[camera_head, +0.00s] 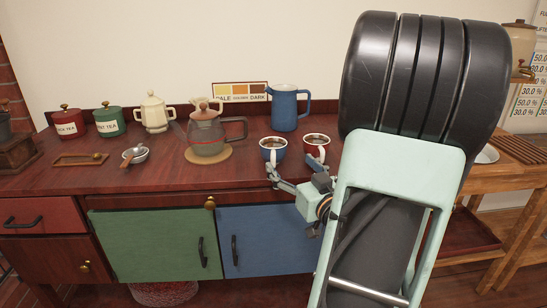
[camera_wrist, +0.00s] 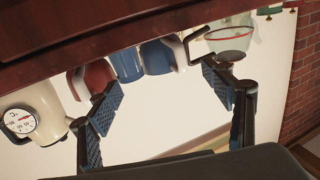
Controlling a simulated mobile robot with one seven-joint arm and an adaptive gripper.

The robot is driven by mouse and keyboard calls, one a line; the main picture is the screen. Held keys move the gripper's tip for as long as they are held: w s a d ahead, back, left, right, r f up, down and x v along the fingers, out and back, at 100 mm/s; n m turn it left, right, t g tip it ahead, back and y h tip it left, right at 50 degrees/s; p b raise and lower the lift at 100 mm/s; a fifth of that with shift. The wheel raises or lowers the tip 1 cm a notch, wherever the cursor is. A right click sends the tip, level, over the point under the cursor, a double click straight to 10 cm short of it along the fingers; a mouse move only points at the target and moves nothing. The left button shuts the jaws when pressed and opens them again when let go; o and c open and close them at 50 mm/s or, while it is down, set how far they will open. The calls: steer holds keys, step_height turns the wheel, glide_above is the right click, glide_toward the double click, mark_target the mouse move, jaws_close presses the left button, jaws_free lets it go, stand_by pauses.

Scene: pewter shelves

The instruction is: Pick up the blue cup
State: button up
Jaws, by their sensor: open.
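The blue cup (camera_head: 272,144) stands upright on the dark red counter near its front edge. It holds dark liquid, and its pale handle faces the front. It also shows upside down in the wrist view (camera_wrist: 156,58), ahead of my fingers. My gripper (camera_head: 293,173) is open and empty, just in front of the cup at the counter's edge. In the wrist view, my two finger pads (camera_wrist: 163,92) are spread wide, with the cup beyond them and nothing held between.
A red cup (camera_head: 317,147) stands close to the right. A blue pitcher (camera_head: 284,109) is behind, and a glass teapot (camera_head: 207,135) on a round mat is to the left. A cream kettle with a dial (camera_wrist: 35,113) shows in the wrist view. Cabinet doors (camera_head: 160,245) lie below.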

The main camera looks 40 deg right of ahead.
mark_target(278, 151)
steer(key=x, duration=0.4)
steer(key=shift+w+b, duration=0.25)
steer(key=shift+b, duration=0.05)
steer(key=x, duration=0.2)
steer(key=b+x, duration=0.1)
steer(key=x, duration=0.2)
steer(key=shift+w+a+r, duration=0.1)
steer(key=shift+w+r, duration=0.1)
steer(key=c, duration=1.4)
steer(key=shift+o, duration=0.2)
steer(key=shift+r, duration=0.15)
